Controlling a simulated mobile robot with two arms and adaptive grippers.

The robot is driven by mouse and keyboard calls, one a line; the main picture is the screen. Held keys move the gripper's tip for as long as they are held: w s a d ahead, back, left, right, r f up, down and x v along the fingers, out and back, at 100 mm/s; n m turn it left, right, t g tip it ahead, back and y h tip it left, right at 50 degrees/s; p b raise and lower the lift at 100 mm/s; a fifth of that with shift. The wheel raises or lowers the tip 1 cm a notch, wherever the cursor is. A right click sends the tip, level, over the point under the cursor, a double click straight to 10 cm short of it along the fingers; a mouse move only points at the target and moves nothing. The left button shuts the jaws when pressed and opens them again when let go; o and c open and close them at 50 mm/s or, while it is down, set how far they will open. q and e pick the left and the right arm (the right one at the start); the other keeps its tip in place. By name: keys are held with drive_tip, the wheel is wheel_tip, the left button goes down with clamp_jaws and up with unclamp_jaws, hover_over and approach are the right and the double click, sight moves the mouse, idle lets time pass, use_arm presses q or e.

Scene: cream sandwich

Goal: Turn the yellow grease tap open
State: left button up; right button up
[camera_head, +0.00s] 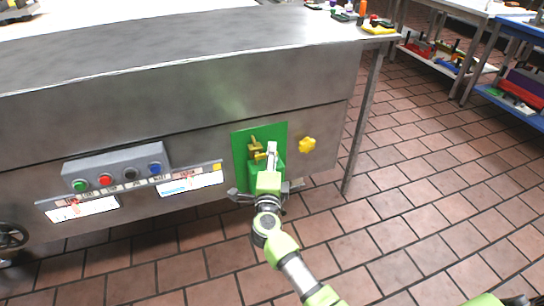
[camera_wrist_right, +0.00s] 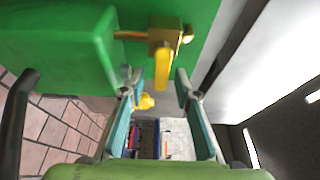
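A brass tap (camera_head: 255,146) with a yellow lever sits on a green panel (camera_head: 240,138) on the front of the steel machine. In the right wrist view the brass tap body (camera_wrist_right: 165,38) is at top centre, with its yellow lever (camera_wrist_right: 162,68) pointing down the picture. My right gripper (camera_head: 271,149) is in front of the panel, close to the tap. In the right wrist view its fingers (camera_wrist_right: 158,78) are apart, with the lever end appearing between the tips; contact cannot be told. My left gripper is not in view.
A yellow knob (camera_head: 307,144) is on the machine front, right of the panel. A grey button box (camera_head: 117,167) with coloured buttons is at the left. A green block (camera_wrist_right: 60,50) sticks out beside the tap. Tiled floor (camera_head: 420,190) lies open at the right.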

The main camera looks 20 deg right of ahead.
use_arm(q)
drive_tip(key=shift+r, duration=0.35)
use_arm(e)
drive_tip(key=shift+w+d, duration=0.2)
drive_tip(key=shift+w, duration=0.2)
drive_tip(key=shift+c, duration=0.3)
clamp_jaws()
